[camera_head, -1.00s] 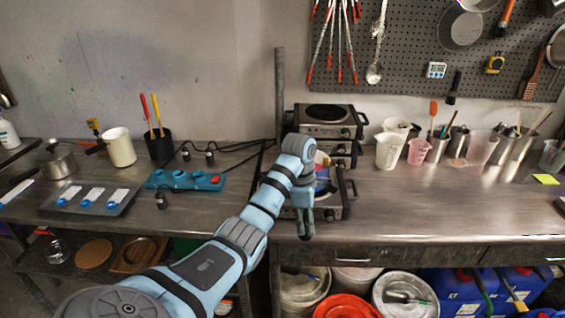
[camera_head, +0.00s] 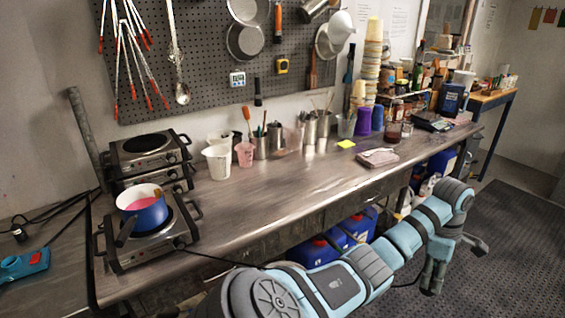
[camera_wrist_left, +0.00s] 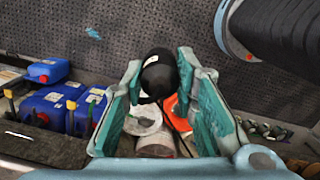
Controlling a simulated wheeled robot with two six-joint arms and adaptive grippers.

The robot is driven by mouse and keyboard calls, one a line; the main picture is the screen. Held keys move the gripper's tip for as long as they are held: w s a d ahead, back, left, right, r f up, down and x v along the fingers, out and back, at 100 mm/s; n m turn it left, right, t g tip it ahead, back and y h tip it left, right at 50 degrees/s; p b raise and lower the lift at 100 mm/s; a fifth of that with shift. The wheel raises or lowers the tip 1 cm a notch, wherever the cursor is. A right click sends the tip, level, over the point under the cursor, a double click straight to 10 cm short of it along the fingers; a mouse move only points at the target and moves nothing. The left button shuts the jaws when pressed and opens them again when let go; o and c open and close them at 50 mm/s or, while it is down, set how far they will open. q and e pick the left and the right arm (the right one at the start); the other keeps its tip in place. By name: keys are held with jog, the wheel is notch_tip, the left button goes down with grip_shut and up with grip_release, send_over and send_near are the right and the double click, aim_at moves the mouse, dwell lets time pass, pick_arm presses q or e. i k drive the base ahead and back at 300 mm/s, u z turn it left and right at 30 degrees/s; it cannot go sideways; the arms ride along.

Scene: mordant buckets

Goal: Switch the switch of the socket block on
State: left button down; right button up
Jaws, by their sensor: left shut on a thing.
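The teal socket block (camera_head: 24,264) lies on the bench at the lower left of the head view, cut by the frame edge. Its red switch (camera_head: 36,257) is at the right end; its position is too small to tell. My left gripper (camera_head: 432,280) is far to the right of it, off the bench front and over the floor. In the left wrist view the gripper (camera_wrist_left: 158,85) is shut on a black plug-like thing (camera_wrist_left: 157,75) with a black cable trailing from it. My right gripper is not in view.
A blue pot (camera_head: 143,212) with pink contents sits on the front hot plate (camera_head: 150,245). A second hot plate (camera_head: 147,147) stands behind. A black cable (camera_head: 225,262) runs from the front plate towards my left arm. Blue canisters (camera_head: 315,252) stand below the bench.

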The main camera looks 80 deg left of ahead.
aim_at(35, 258)
jog(key=z, duration=0.05)
jog(key=k, duration=2.15)
jog(key=u, duration=1.95)
jog(key=i, duration=0.1)
